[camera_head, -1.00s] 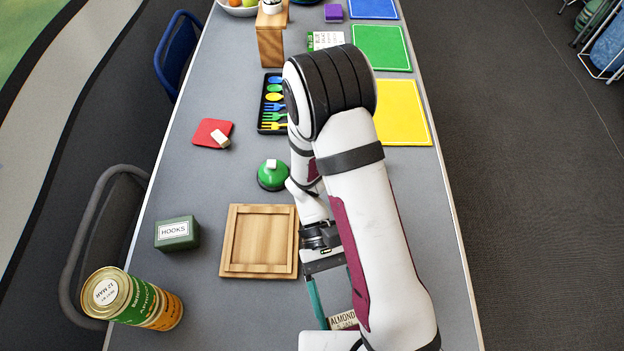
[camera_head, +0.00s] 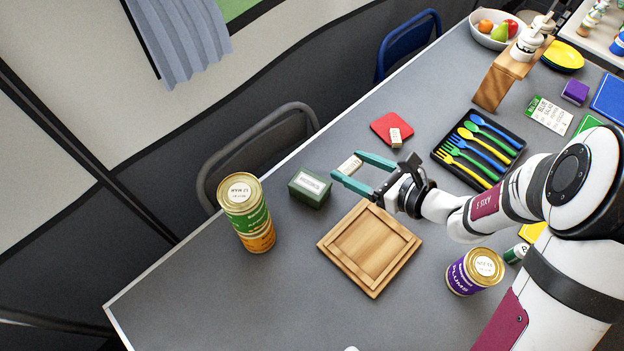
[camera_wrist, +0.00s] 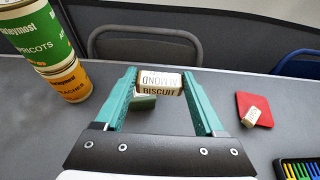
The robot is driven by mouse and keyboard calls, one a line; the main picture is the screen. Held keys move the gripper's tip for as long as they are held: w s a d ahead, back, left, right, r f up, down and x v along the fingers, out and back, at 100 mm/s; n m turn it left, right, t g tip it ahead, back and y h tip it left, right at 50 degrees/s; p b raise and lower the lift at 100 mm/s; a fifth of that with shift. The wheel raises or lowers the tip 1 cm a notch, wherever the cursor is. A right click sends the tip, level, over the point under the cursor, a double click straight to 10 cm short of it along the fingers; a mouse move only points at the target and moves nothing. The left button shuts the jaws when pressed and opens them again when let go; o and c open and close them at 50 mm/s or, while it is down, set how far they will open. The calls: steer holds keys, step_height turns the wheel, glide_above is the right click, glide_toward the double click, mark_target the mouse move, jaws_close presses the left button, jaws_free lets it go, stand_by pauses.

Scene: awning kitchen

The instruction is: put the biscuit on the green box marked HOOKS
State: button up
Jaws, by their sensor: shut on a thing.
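The biscuit (camera_head: 350,166) is a small pale block; its label reads ALMOND BISCUIT in the wrist view (camera_wrist: 160,83). My gripper (camera_head: 347,167) has its teal fingers shut on it and holds it above the table. The green box (camera_head: 310,188) stands just left of the biscuit in the head view, its label too small to read now. In the wrist view the green box (camera_wrist: 143,103) shows beneath the biscuit, between the fingers and partly hidden. I cannot tell the exact height gap or whether the biscuit is fully over the box.
Stacked cans (camera_head: 248,212) stand left of the box. A wooden tray (camera_head: 335,240) lies in front, and a purple can (camera_head: 474,271) stands right of it. A red mat (camera_head: 385,124) with a white block (camera_head: 396,138) lies behind, near a black cutlery tray (camera_head: 462,181).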

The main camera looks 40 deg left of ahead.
glide_above(313, 186)
step_height(313, 186, down, 5)
steer(key=shift+d, duration=0.1)
step_height(313, 186, down, 3)
steer(key=shift+f, duration=0.55)
